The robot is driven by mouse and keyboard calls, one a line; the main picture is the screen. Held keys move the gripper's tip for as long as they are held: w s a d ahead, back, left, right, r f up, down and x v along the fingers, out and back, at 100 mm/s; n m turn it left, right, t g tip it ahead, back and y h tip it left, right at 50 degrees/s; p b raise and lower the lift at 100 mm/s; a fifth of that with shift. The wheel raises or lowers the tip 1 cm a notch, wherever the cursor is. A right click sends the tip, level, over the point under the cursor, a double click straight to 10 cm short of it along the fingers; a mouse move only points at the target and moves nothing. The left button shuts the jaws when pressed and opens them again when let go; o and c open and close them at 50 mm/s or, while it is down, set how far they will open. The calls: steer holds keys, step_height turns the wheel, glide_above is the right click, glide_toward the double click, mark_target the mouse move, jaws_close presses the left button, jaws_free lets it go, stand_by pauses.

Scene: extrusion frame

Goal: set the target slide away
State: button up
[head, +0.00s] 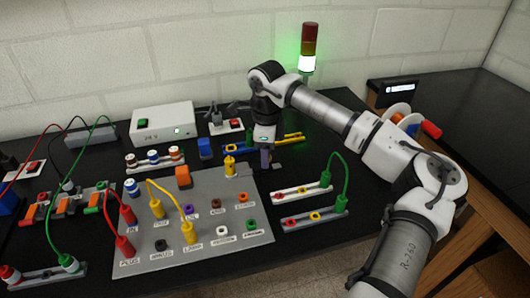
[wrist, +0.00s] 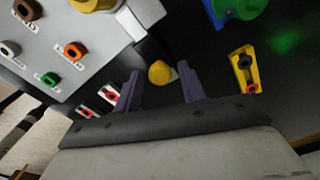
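No thing can be clearly told as the target slide in either view. My gripper (head: 266,158) points down just behind the back right part of the grey socket panel (head: 205,210). In the wrist view its two purple fingers (wrist: 160,88) stand apart, so it is open. A yellow round-topped piece (wrist: 160,72) shows between and beyond the fingertips, next to a white and dark block (wrist: 145,25). I cannot tell whether the fingers touch it. A yellow plug (head: 229,166) stands on the panel left of my gripper.
Red, yellow and green cables rise from the panel and nearby strips. Socket strips (head: 301,191) lie right of the panel.

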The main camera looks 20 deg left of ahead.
steer(key=shift+o, duration=0.4)
step_height(320, 180, up, 14)
steer(key=b, duration=0.2)
steer(key=shift+b, duration=0.35)
steer(key=shift+s+f, duration=0.1)
steer(key=shift+f, duration=0.05)
